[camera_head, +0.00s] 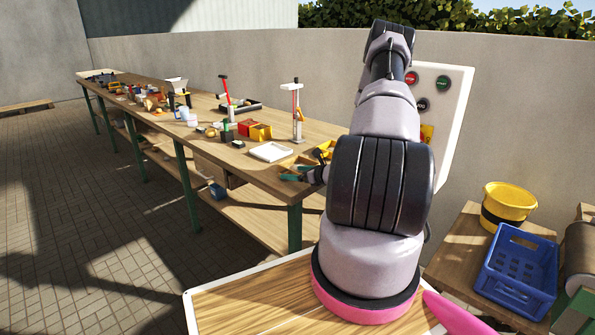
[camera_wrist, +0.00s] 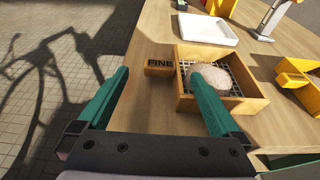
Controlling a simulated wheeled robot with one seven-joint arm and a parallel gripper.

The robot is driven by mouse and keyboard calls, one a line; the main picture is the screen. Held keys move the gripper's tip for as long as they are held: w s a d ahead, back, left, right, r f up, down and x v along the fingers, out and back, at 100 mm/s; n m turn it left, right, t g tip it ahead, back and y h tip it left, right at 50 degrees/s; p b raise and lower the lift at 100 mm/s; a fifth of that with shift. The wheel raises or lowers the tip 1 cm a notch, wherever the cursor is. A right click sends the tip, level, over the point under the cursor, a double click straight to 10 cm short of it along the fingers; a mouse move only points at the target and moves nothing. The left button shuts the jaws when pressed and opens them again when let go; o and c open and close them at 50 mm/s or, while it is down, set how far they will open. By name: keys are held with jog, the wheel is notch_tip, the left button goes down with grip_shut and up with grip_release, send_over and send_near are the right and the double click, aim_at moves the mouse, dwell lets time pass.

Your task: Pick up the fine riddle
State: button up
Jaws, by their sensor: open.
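The fine riddle (camera_wrist: 248,104) is a square wooden frame with a wire mesh, on the workbench. Its short wooden handle, marked FINE (camera_wrist: 160,67), sticks out to the left. A pale brown potato (camera_wrist: 208,77) lies on the mesh. My gripper (camera_wrist: 158,74) is open, with its teal fingers either side of the handle in the wrist view. Whether the fingers are level with the handle I cannot tell. In the head view the riddle (camera_head: 298,163) is partly hidden by my arm.
A white tray (camera_wrist: 207,29) lies just behind the riddle. A blue crate (camera_head: 518,268) and yellow bucket (camera_head: 509,203) stand at right.

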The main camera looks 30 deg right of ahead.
aim_at(284, 171)
jog(key=x, duration=0.5)
jog(key=shift+d, duration=0.15)
jog(key=c, duration=1.5)
jog(key=shift+w, duration=0.1)
